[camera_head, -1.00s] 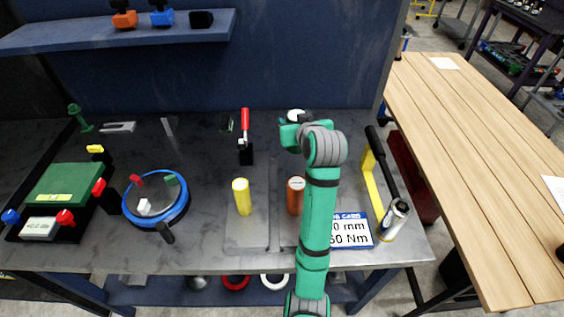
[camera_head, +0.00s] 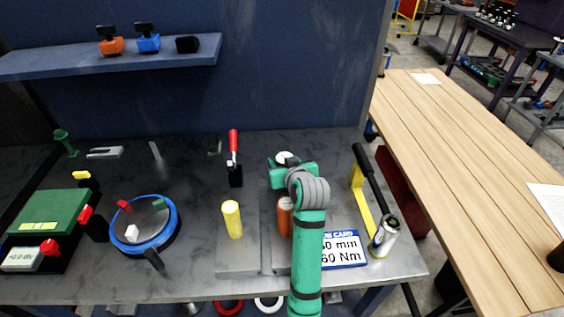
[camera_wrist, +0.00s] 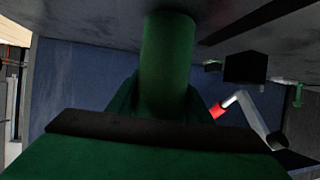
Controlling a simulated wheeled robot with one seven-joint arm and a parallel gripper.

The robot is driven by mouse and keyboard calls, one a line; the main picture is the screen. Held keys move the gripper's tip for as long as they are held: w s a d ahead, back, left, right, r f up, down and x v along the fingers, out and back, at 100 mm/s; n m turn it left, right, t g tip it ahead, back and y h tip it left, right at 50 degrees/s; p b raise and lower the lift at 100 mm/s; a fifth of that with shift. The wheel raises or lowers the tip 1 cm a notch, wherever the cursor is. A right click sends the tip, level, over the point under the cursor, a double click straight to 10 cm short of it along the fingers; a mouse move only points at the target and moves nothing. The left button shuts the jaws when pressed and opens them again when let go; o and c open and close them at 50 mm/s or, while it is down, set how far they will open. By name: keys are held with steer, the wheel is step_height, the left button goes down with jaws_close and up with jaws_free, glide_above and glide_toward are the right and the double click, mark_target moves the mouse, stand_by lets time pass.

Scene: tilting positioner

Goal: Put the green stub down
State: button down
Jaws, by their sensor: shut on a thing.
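The green stub (camera_wrist: 167,62) is a dark green cylinder in the wrist view. My gripper (camera_wrist: 163,98) is shut on it. The stub's far end runs out at the top of the picture, against the grey bench surface (camera_wrist: 90,72); I cannot tell whether it touches. In the head view my gripper (camera_head: 285,165) is over the back part of the grey bench (camera_head: 190,185), behind the orange cylinder. My arm hides the stub there.
A yellow cylinder (camera_head: 232,219) and an orange cylinder (camera_head: 285,217) stand upright on the bench. A red-handled clamp (camera_head: 234,160) is left of my gripper. A blue-rimmed round dish (camera_head: 173,234), a job card (camera_head: 343,250) and a yellow bracket with a black bar (camera_head: 359,197) are around.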

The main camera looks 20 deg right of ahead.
steer(key=c, duration=0.9)
jaws_free()
steer(key=shift+f, duration=0.1)
steer(key=shift+r, duration=0.2)
steer(key=d+v, duration=0.1)
steer(key=v, duration=1)
steer(key=shift+s+a+r, duration=0.15)
steer(key=shift+s+a, duration=0.25)
steer(key=shift+a, duration=0.1)
steer(key=shift+s, duration=0.1)
